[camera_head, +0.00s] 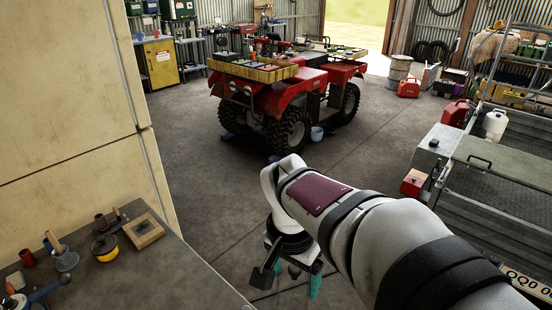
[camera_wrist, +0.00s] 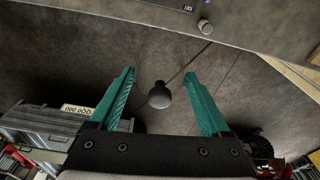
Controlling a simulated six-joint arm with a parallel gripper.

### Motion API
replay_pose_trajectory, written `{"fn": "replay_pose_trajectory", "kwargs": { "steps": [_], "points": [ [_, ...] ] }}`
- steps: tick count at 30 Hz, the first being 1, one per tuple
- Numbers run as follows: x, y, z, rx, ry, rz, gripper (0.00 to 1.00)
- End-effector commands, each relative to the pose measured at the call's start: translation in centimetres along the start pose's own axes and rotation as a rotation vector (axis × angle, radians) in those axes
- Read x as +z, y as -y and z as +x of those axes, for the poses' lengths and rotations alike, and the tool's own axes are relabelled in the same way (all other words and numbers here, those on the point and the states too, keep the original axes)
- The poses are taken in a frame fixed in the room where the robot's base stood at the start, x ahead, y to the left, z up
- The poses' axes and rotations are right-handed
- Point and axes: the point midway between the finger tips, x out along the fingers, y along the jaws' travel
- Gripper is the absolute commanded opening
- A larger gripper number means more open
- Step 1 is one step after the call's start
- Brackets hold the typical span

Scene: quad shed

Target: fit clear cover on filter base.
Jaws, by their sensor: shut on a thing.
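My gripper (camera_head: 293,276) hangs below the end of my white arm, over the open floor right of the workbench. Its teal fingers stand apart in the wrist view (camera_wrist: 159,76). Between them shows a small, dark grey, rounded thing (camera_wrist: 159,96) with a little knob on top. I take it as part of what the gripper holds, perhaps the cover; clear walls cannot be made out. A yellow and black round piece (camera_head: 105,247) sits on the workbench at the lower left. I cannot tell whether it is the filter base.
The grey workbench (camera_head: 150,280) also bears a wooden frame (camera_head: 144,230), a wooden-handled tool (camera_head: 62,254) and red cylinders. A tall beige cabinet (camera_head: 70,110) stands behind it. A red quad (camera_head: 290,90) is beyond, and a trailer (camera_head: 500,190) is at right. The floor between is clear.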

Motion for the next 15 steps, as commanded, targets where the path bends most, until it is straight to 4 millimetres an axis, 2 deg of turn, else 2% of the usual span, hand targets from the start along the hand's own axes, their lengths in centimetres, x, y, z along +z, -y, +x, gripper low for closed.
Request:
{"fn": "replay_pose_trajectory", "kwargs": {
  "steps": [5, 15],
  "points": [
    [2.5, 0.7, 1.7, 0.037, 0.005, 0.265, 0.25],
    [9.2, 1.1, 6.0, 0.145, -0.010, 1.052, 0.25]
  ]
}}
